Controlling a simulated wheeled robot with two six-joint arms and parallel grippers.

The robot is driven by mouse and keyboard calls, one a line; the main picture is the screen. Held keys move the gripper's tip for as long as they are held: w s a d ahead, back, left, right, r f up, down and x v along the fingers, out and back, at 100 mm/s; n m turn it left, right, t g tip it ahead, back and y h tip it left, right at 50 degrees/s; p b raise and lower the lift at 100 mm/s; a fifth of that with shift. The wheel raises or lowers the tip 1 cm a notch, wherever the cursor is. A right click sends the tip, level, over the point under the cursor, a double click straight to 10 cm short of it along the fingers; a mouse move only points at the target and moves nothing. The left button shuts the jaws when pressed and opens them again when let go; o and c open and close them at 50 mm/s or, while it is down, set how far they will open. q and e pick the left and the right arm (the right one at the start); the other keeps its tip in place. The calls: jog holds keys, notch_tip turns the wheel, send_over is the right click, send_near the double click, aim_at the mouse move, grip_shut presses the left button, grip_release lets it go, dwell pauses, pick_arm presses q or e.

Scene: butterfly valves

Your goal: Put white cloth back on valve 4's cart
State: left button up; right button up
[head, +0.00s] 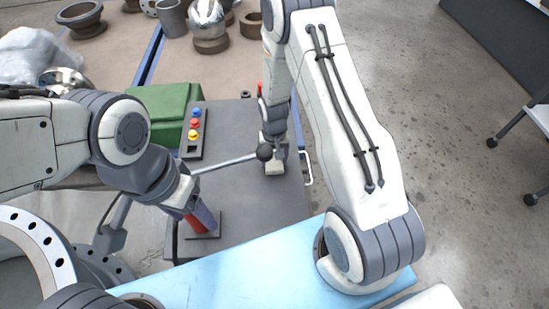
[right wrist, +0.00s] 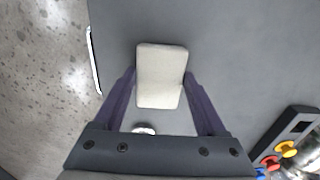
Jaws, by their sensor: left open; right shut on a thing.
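The white cloth (right wrist: 161,78) is a small folded, pad-like block between the purple fingers of my right gripper (right wrist: 160,85), which is shut on it. In the head view, the cloth (head: 275,168) is at the right side of the grey cart top (head: 235,218), below my right gripper (head: 273,150). I cannot tell whether it touches the cart top or is just above it. My left gripper (head: 203,213) is open, beside a red post (head: 195,226) at the cart's near left. No label shows which valve this cart belongs to.
A lever with a black ball knob (head: 264,152) reaches over the cart top beside the cloth. A button box (head: 194,130) and a green case (head: 163,106) lie at the left. A light-blue surface (head: 240,270) is in front.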

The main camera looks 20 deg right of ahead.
aim_at(275, 161)
jog(key=shift+f, duration=0.2)
jog(key=o, duration=1.1)
jog(key=shift+o, duration=0.2)
jog(key=shift+r, duration=0.1)
jog(key=shift+r, duration=0.3)
notch_tip(275, 161, up, 12)
jog(key=shift+f, duration=0.15)
jog(key=shift+s+d, duration=0.1)
